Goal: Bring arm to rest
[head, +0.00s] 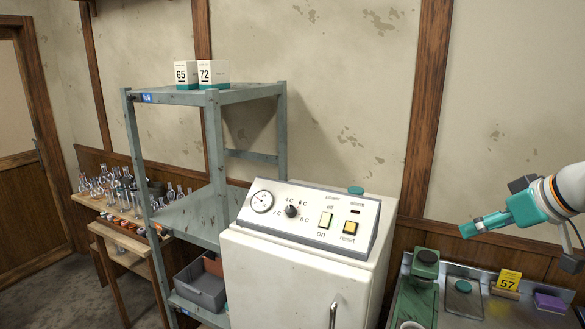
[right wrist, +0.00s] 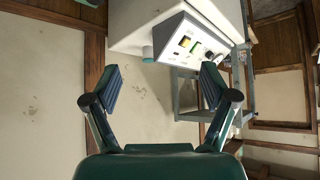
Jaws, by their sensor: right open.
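My right gripper (head: 480,226) is teal and white and comes in from the right edge in the head view. It is held in the air, pointing left, above the counter and to the right of the white cabinet. In the right wrist view my right gripper (right wrist: 160,88) has its two fingers spread wide, with nothing between them. My left gripper is not in view.
A white cabinet (head: 285,275) with a control panel stands in the middle. Left of it is a grey metal shelf (head: 253,92) carrying boxes marked 65 and 72 (head: 212,73). A steel counter (head: 458,312) holds a green device (head: 425,265), a yellow 57 sign (head: 508,281) and a purple sponge-like block (head: 549,302).

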